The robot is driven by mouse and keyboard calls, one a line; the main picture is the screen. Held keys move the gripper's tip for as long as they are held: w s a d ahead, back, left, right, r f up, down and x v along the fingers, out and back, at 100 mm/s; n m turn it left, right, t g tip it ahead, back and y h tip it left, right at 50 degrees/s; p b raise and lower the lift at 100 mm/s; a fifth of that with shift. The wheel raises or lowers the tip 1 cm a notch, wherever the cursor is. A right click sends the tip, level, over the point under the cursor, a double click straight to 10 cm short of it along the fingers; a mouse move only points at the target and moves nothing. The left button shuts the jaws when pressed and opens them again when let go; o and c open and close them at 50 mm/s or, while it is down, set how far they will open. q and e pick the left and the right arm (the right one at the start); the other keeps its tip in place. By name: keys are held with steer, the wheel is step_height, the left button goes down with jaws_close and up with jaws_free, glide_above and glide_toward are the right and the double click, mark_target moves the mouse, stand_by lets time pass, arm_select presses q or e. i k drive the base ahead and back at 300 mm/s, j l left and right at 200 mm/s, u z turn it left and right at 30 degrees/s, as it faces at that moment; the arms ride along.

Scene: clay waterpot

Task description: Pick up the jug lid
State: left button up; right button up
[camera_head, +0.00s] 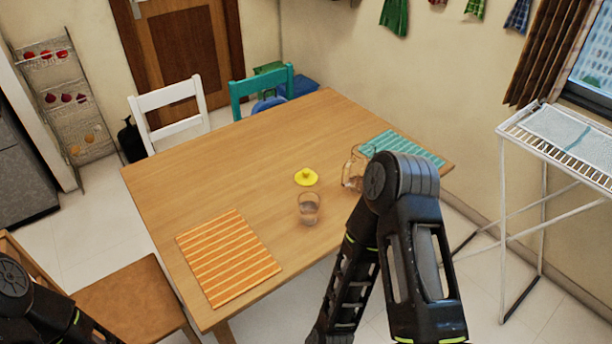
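A small yellow lid (306,177) with a raised knob lies on the wooden table (200,165), near its middle. A clear glass jug (354,170) stands to the right of the lid, partly hidden behind my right arm. My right arm comes in from the lower right and bends in front of the table's right side. Its gripper is not clearly visible. Only a piece of my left arm shows at the lower left corner; its gripper is out of view. Nothing touches the lid.
A clear glass (309,209) stands just in front of the lid. An orange striped mat (227,257) lies at the front left, a teal mat (402,147) at the far right. Chairs stand around the table. A white drying rack (560,150) stands at the right. The table's left half is mostly clear.

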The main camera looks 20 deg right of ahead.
mark_target(305, 178)
steer(key=l+u, duration=0.15)
steer(key=u, duration=0.3)
steer(key=l+u, duration=0.2)
steer(key=u, duration=0.25)
steer(key=k+l+u, duration=0.2)
steer(key=l, duration=0.2)
steer(key=l+u, duration=0.15)
steer(key=l, duration=0.3)
steer(key=k+l+u, duration=0.2)
steer(key=l, duration=0.2)
steer(key=k+l+u, duration=0.15)
steer(key=l, duration=0.2)
steer(key=k+l+u, duration=0.2)
steer(key=k+l, duration=0.2)
steer(key=l, duration=0.15)
steer(key=k+l, duration=0.2)
steer(key=l, duration=0.2)
steer(key=k+l, duration=0.25)
steer(key=l, duration=0.1)
